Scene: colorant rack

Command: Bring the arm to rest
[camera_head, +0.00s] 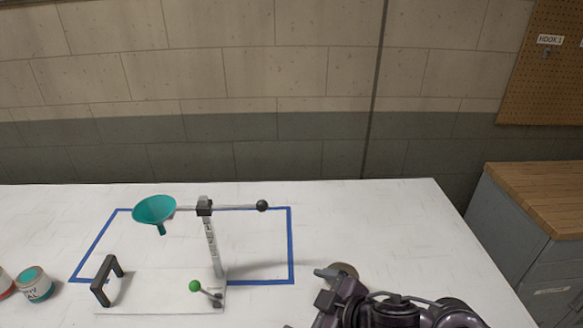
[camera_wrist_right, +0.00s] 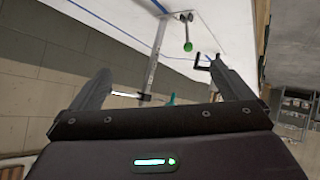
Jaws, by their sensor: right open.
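My right arm comes in at the bottom right of the head view. Its gripper (camera_head: 326,286) is over the white table, to the right of the blue taped outline and apart from the stand. In the right wrist view the right gripper (camera_wrist_right: 163,66) has its two fingers spread wide, with nothing held between them. My left gripper is in neither view.
A stand (camera_head: 213,245) holds a teal funnel (camera_head: 154,210) and a rod with a dark ball. A green-knobbed lever (camera_head: 195,286) and black handle (camera_head: 101,281) are on its base. A paint can (camera_head: 34,284) stands left. A wood-topped cabinet (camera_head: 540,190) is right.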

